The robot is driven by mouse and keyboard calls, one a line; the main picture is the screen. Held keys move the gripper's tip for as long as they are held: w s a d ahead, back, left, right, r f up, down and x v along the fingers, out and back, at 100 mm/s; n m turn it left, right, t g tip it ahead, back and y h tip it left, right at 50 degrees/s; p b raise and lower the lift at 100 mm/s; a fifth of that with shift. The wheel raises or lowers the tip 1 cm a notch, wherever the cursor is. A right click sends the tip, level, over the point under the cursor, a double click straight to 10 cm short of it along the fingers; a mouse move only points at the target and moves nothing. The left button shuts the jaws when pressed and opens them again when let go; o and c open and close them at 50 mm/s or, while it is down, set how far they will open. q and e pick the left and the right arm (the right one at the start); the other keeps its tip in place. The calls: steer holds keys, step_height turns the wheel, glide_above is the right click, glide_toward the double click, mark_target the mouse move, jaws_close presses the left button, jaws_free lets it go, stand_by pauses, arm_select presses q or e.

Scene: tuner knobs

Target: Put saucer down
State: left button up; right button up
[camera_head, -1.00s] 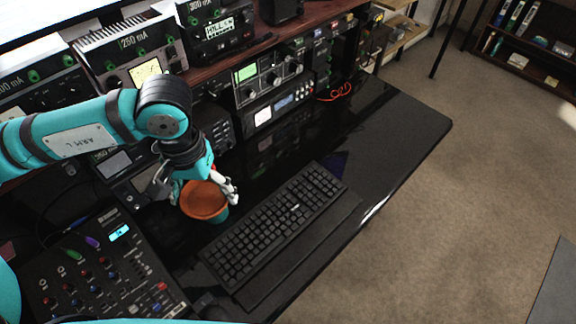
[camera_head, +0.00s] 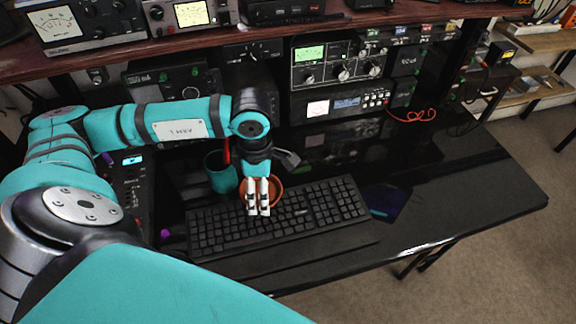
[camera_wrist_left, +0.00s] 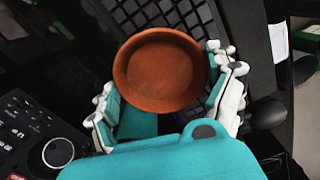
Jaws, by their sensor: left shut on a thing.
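The saucer (camera_head: 278,191) is a round, shallow, terracotta-coloured dish. My left gripper (camera_head: 258,197) is shut on it, over the back edge of the keyboard; the white fingertips cover part of it. In the left wrist view the saucer (camera_wrist_left: 160,70) lies between the fingers of my left gripper (camera_wrist_left: 167,102), its hollow side facing the camera. I cannot tell exactly how high it is above the keyboard. My right gripper is not in view.
A teal pot (camera_head: 220,174) stands just left of the gripper, with something red at its rim. The black keyboard (camera_head: 325,205) lies below. Bare glossy desk (camera_head: 450,185) extends to the right. Instruments (camera_head: 340,75) line the back, with a red cable (camera_head: 412,115) before them.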

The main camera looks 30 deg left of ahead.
arm_select(q)
steer(key=f+n, duration=0.1)
steer(key=a+n, duration=0.1)
steer(key=shift+a+f+n+b, duration=0.2)
steer(key=shift+f+n+b, duration=0.1)
steer(key=shift+f+n, duration=0.1)
steer(key=shift+w+a+n, duration=0.2)
steer(key=shift+w+n, duration=0.1)
steer(key=shift+w, duration=0.55)
steer(key=w+p, duration=0.1)
steer(key=w, duration=0.3)
steer(key=w+f, duration=0.1)
steer(key=w, duration=0.4)
steer(key=w+a+p, duration=0.1)
steer(key=w, duration=0.3)
steer(key=shift+w+a+f+p, duration=0.1)
steer(key=shift+w+f+p, duration=0.1)
steer(key=shift+f+p, duration=0.1)
steer(key=shift+w, duration=0.3)
steer(key=shift+f+p, duration=0.4)
steer(key=shift+f, duration=1.5)
steer(key=o, duration=1.2)
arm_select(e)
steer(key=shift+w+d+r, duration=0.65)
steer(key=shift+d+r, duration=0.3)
